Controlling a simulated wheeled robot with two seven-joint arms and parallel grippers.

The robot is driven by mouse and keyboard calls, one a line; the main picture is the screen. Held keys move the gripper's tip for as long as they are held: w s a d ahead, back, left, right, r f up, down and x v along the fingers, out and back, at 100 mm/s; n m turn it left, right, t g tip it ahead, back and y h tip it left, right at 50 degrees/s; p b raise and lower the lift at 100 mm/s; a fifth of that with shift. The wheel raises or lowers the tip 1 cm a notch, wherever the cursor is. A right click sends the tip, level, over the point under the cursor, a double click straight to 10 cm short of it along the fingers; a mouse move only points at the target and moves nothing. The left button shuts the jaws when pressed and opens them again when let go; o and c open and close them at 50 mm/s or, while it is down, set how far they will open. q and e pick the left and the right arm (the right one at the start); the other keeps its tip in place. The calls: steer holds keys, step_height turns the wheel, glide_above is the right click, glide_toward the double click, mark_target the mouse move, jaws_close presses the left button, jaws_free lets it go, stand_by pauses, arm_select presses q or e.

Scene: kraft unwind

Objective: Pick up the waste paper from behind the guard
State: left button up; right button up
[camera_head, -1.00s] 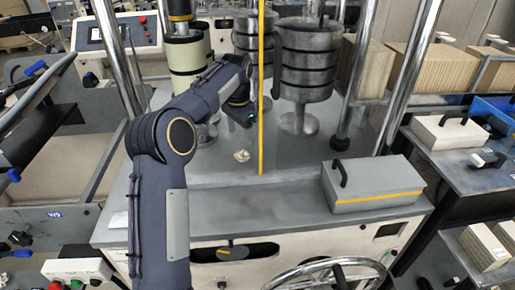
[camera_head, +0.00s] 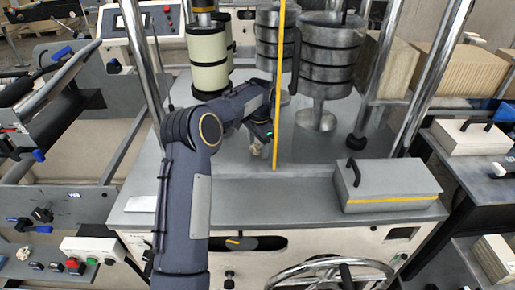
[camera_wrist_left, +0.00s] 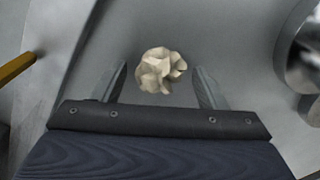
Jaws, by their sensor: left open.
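The waste paper (camera_wrist_left: 160,70) is a crumpled cream ball on the grey machine deck. In the left wrist view it lies between and slightly beyond the fingertips of my left gripper (camera_wrist_left: 158,80), which is open. In the head view the waste paper (camera_head: 256,149) shows just below my left gripper (camera_head: 262,138), close to the yellow guard bar (camera_head: 277,110). The bar also shows at the left of the left wrist view (camera_wrist_left: 16,68). Whether the fingers touch the paper I cannot tell. My right gripper is not in view.
Grey ringed cylinders (camera_head: 328,62) and a cream roller (camera_head: 208,60) stand behind the paper. Chrome posts (camera_head: 142,62) rise at the sides. A grey box with a black handle (camera_head: 386,184) sits at the deck's right front. A handwheel (camera_head: 335,276) is below.

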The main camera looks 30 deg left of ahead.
arm_select(q)
steer(key=c, duration=1)
steer(key=shift+c, duration=0.2)
steer(key=shift+r, duration=0.15)
